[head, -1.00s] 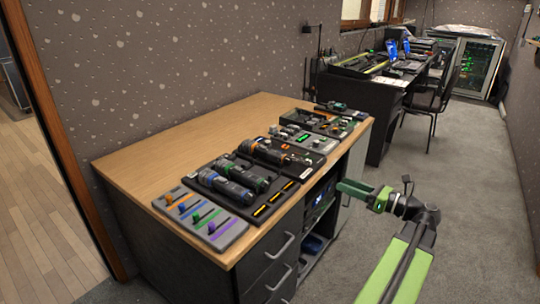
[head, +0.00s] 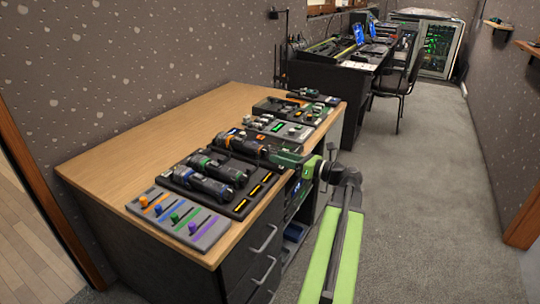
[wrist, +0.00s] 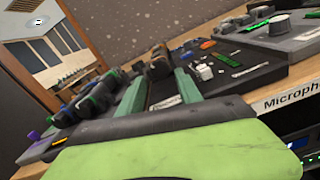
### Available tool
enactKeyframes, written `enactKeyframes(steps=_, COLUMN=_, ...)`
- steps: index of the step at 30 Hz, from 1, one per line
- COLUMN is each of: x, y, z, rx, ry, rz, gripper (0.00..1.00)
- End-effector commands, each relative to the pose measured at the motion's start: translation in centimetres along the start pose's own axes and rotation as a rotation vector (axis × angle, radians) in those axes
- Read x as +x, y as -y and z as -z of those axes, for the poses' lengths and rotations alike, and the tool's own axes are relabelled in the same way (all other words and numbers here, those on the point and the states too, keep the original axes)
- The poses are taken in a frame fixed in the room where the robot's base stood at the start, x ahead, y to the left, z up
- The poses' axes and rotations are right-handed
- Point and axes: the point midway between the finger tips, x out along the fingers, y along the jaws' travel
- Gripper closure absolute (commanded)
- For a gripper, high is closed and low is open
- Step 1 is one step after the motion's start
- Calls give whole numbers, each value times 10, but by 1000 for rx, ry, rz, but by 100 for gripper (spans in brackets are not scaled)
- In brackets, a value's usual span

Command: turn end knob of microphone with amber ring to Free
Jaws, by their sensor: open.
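The microphone with the amber ring (head: 243,145) lies in a dark tray on the wooden desk, behind two microphones with blue (head: 198,163) and green rings. My gripper (head: 278,155) is at the desk's front edge, close to the near end of the amber-ring microphone. In the wrist view the two green fingers (wrist: 158,88) are apart, with a dark cylinder carrying a brownish band (wrist: 158,62) showing just beyond and between them. I cannot tell whether the fingers touch it. The knob's markings are too small to read.
A panel with coloured faders (head: 183,218) sits at the desk's near left. Grey control panels (head: 283,128) stand beyond the microphones. The wooden desktop (head: 150,140) behind them is clear. Drawers are below, and grey carpet (head: 420,200) lies open to the right.

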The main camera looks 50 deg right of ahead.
Motion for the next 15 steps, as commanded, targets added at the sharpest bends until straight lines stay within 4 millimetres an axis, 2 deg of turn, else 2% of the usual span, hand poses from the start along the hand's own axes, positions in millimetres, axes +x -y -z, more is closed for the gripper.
enactKeyframes(steps=3, x=23, y=0, z=0, rx=0, ry=-1, rz=-3, gripper=58)
enactKeyframes(steps=6, x=35, y=0, z=0, rx=0, ry=0, rz=-2, gripper=58)
enactKeyframes(steps=15, x=42, y=0, z=0, rx=0, ry=0, rz=0, gripper=58)
